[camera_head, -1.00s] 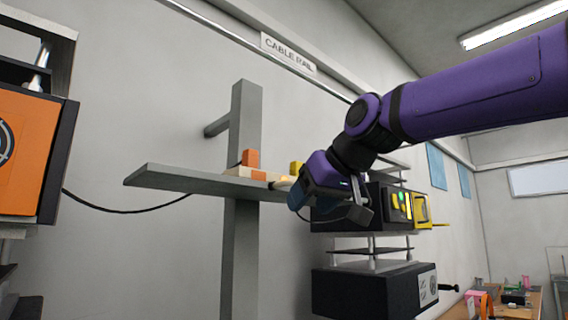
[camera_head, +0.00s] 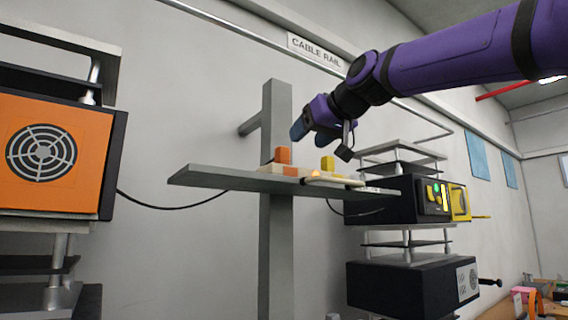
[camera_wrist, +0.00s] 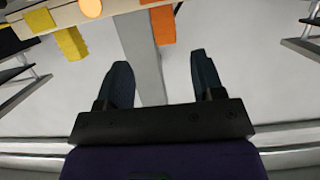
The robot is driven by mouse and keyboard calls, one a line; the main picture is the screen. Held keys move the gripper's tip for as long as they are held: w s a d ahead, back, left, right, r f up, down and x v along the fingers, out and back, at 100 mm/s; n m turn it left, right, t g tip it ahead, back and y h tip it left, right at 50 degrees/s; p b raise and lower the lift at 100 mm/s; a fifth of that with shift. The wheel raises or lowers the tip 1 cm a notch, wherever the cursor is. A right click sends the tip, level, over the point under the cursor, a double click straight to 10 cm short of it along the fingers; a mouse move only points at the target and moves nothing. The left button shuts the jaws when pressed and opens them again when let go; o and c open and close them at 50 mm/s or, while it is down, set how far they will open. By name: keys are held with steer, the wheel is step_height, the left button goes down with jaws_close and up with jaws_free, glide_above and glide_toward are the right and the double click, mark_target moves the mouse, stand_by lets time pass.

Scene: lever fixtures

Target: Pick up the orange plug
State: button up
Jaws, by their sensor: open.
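The orange plug (camera_head: 283,155) is a small block standing upright on a pale strip on the grey shelf. In the wrist view the orange plug (camera_wrist: 163,26) is beyond the fingertips, in line with the gap between them. My gripper (camera_head: 322,142) is above the shelf, a little up and right of the plug in the head view. In the wrist view my gripper (camera_wrist: 160,60) has its two dark fingers wide apart with nothing between them.
A yellow plug (camera_head: 327,163) stands right of the orange one; it also shows in the wrist view (camera_wrist: 70,42). A grey post (camera_head: 277,240) carries the shelf (camera_head: 215,177). An orange-fronted box (camera_head: 80,155) is at left, dark units (camera_head: 405,285) at right.

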mark_target(286, 156)
steer(key=x, duration=0.9)
steer(key=shift+s+a+f, duration=0.15)
steer(key=shift+s+a, duration=0.05)
steer(key=shift+s, duration=0.1)
steer(key=shift+c, duration=0.4)
steer(key=c, duration=0.9)
